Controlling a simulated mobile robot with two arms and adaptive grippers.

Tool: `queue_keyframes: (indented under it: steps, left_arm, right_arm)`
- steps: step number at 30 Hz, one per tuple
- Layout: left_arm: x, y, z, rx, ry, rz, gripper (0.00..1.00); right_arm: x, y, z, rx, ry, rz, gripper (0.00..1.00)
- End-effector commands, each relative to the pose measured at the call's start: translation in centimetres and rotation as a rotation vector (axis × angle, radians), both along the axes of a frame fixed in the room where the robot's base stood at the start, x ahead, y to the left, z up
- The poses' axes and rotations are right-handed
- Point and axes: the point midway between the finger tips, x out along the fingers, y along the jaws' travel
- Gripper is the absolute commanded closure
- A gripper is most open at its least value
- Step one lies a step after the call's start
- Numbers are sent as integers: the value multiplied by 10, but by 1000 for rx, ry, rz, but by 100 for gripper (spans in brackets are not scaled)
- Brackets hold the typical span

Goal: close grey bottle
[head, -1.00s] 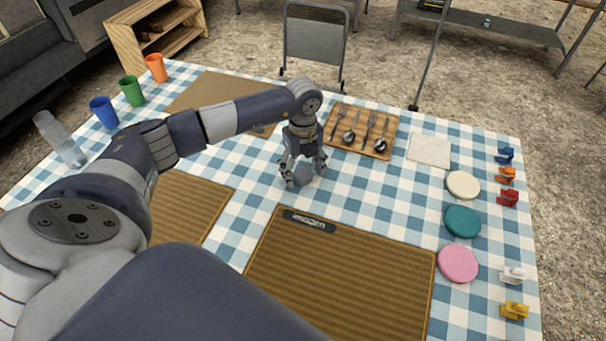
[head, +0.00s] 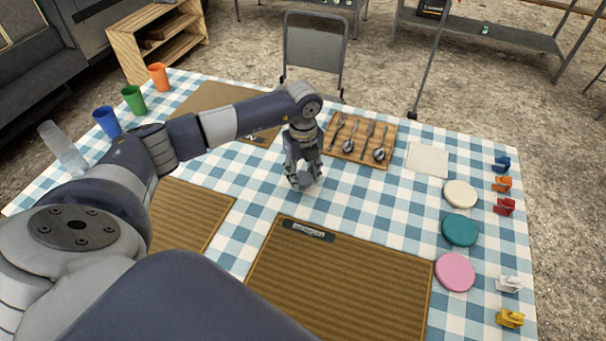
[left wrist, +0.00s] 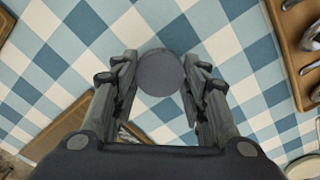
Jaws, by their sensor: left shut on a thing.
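A pale, see-through greyish bottle (head: 64,148) stands at the left edge of the table, partly hidden low down by my left arm. I cannot tell what its mouth looks like. My left gripper (head: 304,182) points down over the middle of the checked cloth. It is shut on a round grey cap (left wrist: 161,73), whose flat face shows between the fingertips in the left wrist view. The cap is at or close above the cloth; I cannot tell whether it touches. My right gripper is not in view.
Blue (head: 107,121), green (head: 133,98) and orange (head: 158,77) cups stand at the far left. A wooden cutlery tray (head: 389,144) lies just beyond the gripper. Brown placemats (head: 340,290) cover the near side. Coloured discs (head: 460,230) and small clips (head: 504,206) line the right edge.

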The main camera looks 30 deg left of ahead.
Motion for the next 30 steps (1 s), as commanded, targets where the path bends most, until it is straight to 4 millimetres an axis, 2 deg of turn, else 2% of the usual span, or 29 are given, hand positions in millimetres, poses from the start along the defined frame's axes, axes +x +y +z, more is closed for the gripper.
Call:
queue_keyframes:
  steps: [1, 3, 5, 12, 18, 24, 30]
  left_arm:
    - [0, 0, 12, 0, -1, 0, 66]
    - [0, 1, 20, 1, 0, 0, 66]
    - [-7, 18, 14, 5, 4, 6, 66]
    - [-31, 78, 20, 6, 3, 7, 66]
    - [-48, 121, 24, 3, 2, 5, 66]
    - [-57, 143, 26, 2, 1, 3, 66]
    - [-60, 149, 27, -1, 0, 0, 66]
  right_arm:
    - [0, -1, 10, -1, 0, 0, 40]
    - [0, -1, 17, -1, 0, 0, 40]
    - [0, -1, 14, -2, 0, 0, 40]
    - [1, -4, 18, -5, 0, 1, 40]
    - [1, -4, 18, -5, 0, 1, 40]
    - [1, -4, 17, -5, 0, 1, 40]
    - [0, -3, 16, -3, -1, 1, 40]
